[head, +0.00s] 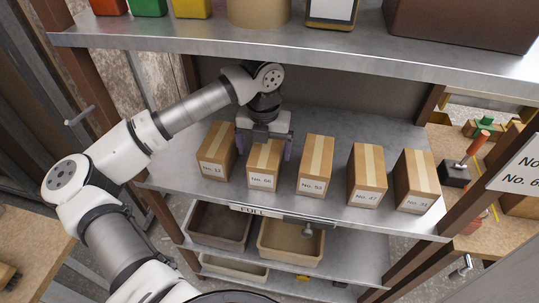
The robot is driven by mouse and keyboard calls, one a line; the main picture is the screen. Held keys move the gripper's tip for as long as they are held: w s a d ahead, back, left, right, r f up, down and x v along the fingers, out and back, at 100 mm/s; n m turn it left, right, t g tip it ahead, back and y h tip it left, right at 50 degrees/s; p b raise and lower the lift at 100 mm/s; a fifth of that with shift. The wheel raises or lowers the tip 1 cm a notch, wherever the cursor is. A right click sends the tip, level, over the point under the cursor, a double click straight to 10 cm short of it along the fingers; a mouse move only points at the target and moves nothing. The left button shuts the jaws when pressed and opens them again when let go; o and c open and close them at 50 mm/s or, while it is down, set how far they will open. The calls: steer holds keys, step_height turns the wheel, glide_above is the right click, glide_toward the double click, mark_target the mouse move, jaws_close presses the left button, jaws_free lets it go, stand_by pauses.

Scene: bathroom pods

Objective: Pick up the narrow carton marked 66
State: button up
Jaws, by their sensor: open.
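The narrow carton marked No. 66 (263,166) stands upright on the metal shelf, second from the left in a row of cartons. My gripper (263,147) is over the top and back of this carton, with one finger on its left side and one on its right. The jaws are open, and the carton's top lies between them. I cannot tell whether either finger touches the carton.
An upper shelf (300,50) hangs above my wrist. Bins (291,262) sit below.

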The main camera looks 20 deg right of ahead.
steer(key=shift+w+d+f+p, duration=0.15)
steer(key=shift+f+p, duration=0.4)
steer(key=shift+f, duration=0.8)
steer(key=shift+s+d+f+p, duration=0.15)
steer(key=shift+f+p, duration=0.4)
steer(key=shift+f, duration=0.75)
steer(key=shift+w, duration=0.1)
steer(key=c, duration=1.2)
steer(key=shift+c, duration=0.8)
steer(key=shift+r, duration=0.15)
